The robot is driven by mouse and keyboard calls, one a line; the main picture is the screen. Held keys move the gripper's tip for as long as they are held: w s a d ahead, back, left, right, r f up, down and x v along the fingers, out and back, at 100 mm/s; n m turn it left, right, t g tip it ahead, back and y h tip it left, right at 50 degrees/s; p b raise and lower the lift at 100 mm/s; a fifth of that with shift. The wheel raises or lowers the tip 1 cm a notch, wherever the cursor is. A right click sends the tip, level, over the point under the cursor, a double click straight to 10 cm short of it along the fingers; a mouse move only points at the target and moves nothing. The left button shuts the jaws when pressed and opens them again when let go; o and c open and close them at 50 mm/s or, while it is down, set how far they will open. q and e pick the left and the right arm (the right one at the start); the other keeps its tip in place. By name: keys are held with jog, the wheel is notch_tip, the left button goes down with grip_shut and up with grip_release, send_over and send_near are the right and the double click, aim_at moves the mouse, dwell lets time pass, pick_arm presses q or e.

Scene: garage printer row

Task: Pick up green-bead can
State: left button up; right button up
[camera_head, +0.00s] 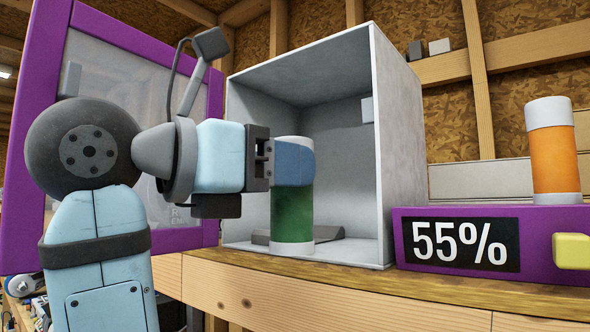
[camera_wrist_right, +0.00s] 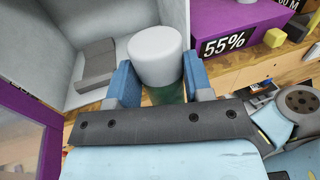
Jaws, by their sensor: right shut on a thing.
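The green-bead can (camera_head: 292,215) is an upright cylinder with green contents, a pale lid and a pale base. It shows at the open front of a grey box. My right gripper (camera_head: 294,164) is shut on its upper part, just below the lid. In the right wrist view the white lid of the can (camera_wrist_right: 155,52) sits between the two blue fingers of my right gripper (camera_wrist_right: 158,80). I cannot tell whether the base of the can touches the surface below. My left gripper is not in view.
The grey open-fronted box (camera_head: 398,130) stands on a wooden bench (camera_head: 350,292). Its purple-framed door (camera_head: 22,200) is open at the left, behind my arm. At the right, a purple unit (camera_head: 535,232) reads 55% and carries an orange can (camera_head: 554,158).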

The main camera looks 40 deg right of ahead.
jog(key=s+a+p, duration=0.1)
jog(key=s+a, duration=0.1)
jog(key=a, duration=0.6)
jog(key=shift+s, duration=0.15)
jog(key=shift+d, duration=0.1)
